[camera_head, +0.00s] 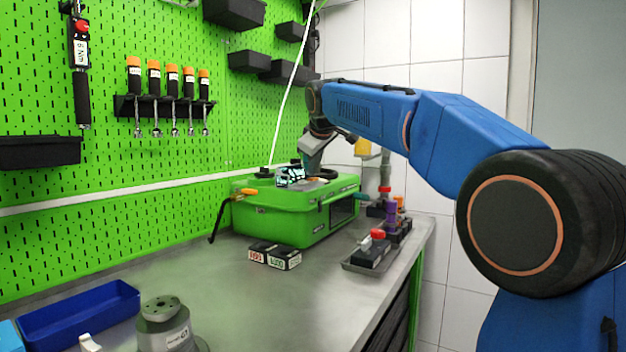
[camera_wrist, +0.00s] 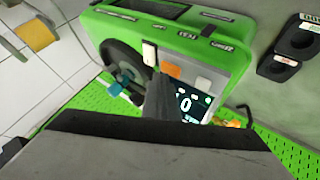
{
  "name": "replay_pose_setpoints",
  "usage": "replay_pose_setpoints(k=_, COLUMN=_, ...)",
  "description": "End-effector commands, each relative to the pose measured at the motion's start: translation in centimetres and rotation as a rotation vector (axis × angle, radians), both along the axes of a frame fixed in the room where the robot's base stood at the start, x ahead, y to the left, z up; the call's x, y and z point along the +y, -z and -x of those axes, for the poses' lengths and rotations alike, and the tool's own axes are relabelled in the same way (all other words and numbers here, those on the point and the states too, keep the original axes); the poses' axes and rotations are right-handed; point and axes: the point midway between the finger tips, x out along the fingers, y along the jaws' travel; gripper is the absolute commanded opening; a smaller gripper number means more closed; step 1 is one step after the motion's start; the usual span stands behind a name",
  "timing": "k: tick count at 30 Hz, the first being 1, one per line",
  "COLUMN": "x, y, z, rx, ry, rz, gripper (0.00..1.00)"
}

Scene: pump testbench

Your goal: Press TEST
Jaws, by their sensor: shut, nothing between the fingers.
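The green pump testbench (camera_head: 290,215) stands on the bench against the pegboard. It also fills the upper part of the wrist view (camera_wrist: 130,28). Its grey panel carries a lit screen (camera_wrist: 188,104) showing a 0, a white switch (camera_wrist: 150,54), an orange button (camera_wrist: 171,70) and a pale button (camera_wrist: 203,84). I cannot read a TEST label. My gripper (camera_head: 310,164) is over the panel from above, beside the screen. In the wrist view my shut, empty gripper (camera_wrist: 160,76) has its tip near the white switch and orange button and hides part of the panel. I cannot tell whether it touches.
A blue bin (camera_head: 80,314) and a grey pump part (camera_head: 165,326) are at the front left. The bench middle is clear.

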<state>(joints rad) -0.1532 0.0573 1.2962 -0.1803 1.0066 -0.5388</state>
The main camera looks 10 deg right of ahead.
Motion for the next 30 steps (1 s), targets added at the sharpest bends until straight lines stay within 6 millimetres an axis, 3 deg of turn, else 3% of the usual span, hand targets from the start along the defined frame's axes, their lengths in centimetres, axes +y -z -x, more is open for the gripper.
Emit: replay_pose_setpoints(k=30, x=-0.01, y=0.91, z=0.01, rx=0.001, ry=0.001, rz=0.0, gripper=0.0)
